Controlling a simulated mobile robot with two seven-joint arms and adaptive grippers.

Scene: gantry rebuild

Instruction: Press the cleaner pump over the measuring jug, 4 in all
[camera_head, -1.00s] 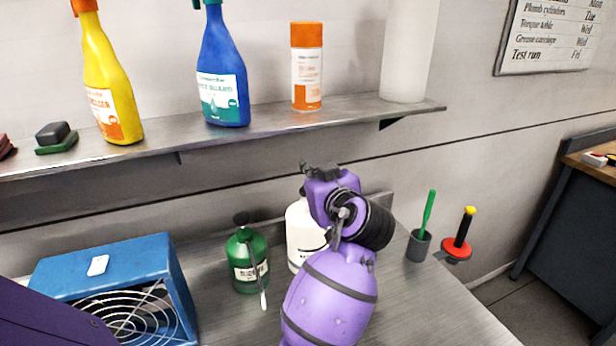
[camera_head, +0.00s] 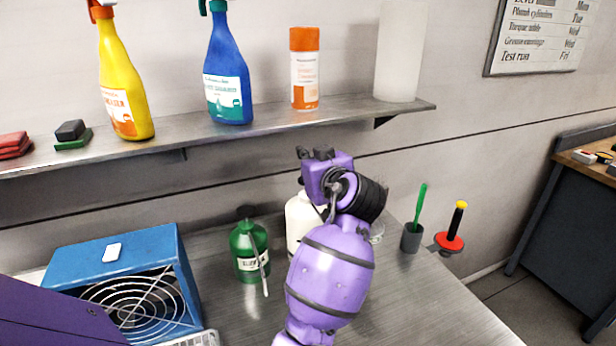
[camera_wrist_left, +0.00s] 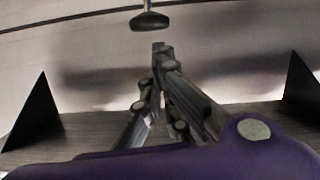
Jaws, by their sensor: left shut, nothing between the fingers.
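A white bottle (camera_head: 299,222) stands on the steel bench, largely hidden behind my purple arm; its top is not visible in the head view. In the left wrist view a dark, flat pump head (camera_wrist_left: 150,21) on a thin pale stem is just beyond the fingertips, with a small gap showing in the picture. My left gripper (camera_wrist_left: 160,50) is shut and empty. Its fingers are hidden in the head view. A clear rim (camera_head: 377,231) shows right of the arm; it may be the measuring jug, mostly hidden. My right gripper is not in view.
A green bottle (camera_head: 249,252) stands left of the white one, beside a blue fan box (camera_head: 115,262). A grey cup (camera_head: 411,238) with a green-handled tool stands right. The wall shelf (camera_head: 270,115) above holds several bottles. Bare bench shows at the front right.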

